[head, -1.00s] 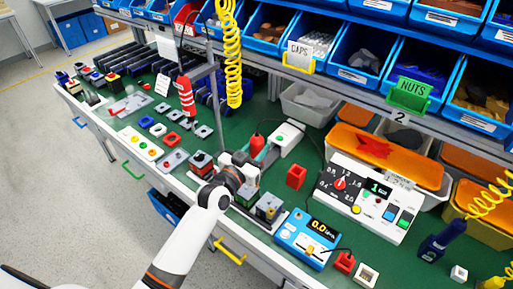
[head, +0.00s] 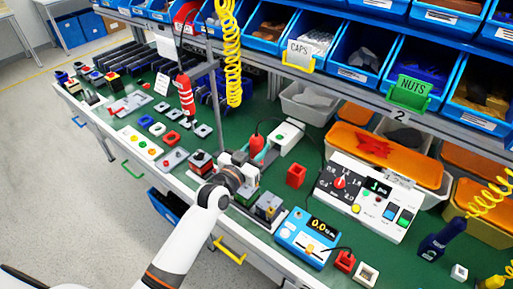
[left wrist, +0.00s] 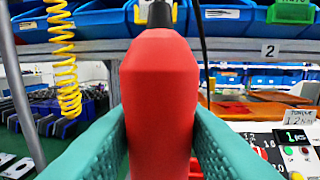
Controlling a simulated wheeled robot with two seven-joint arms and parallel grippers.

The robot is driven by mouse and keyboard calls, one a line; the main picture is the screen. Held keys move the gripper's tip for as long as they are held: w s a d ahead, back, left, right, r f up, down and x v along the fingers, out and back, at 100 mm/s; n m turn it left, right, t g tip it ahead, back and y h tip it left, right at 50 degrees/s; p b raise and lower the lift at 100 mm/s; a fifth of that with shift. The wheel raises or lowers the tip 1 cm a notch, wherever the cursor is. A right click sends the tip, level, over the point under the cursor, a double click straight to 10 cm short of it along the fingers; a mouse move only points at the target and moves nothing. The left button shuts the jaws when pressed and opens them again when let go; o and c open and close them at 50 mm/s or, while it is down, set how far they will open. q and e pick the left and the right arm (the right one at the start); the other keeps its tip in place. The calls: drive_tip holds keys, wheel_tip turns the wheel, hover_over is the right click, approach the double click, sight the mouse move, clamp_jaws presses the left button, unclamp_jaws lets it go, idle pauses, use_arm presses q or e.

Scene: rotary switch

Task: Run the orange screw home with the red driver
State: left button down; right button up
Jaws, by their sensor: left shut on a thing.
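My left gripper (left wrist: 160,125) has its two teal fingers shut on the red driver (left wrist: 160,100), one finger on each side of its body. The driver's dark top and cord rise from it in the left wrist view. In the head view my left gripper (head: 243,165) is over the bench's front part, with the red driver (head: 257,146) showing just behind it. A grey fixture block (head: 267,207) is to the right of the gripper. I cannot make out the orange screw; it is hidden or too small to tell. The driver's tip is hidden too. My right gripper is not in view.
A blue device with a 0.0 display (head: 305,238) and a white control panel (head: 365,196) stand to the right. A red block (head: 296,175) is on the green bench. A red tool (head: 185,95) hangs at the left. Blue bins line the back.

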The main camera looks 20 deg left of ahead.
sight(253, 145)
use_arm(q)
drive_tip(key=shift+f, duration=0.4)
idle(0.4)
drive_tip(key=shift+f+b, duration=0.3)
drive_tip(key=shift+f, duration=0.05)
idle(2.6)
wheel_tip(253, 145, up, 5)
drive_tip(key=p, duration=0.4)
drive_tip(key=shift+f+p, duration=0.1)
drive_tip(key=shift+p, duration=0.2)
drive_tip(key=shift+f, duration=0.15)
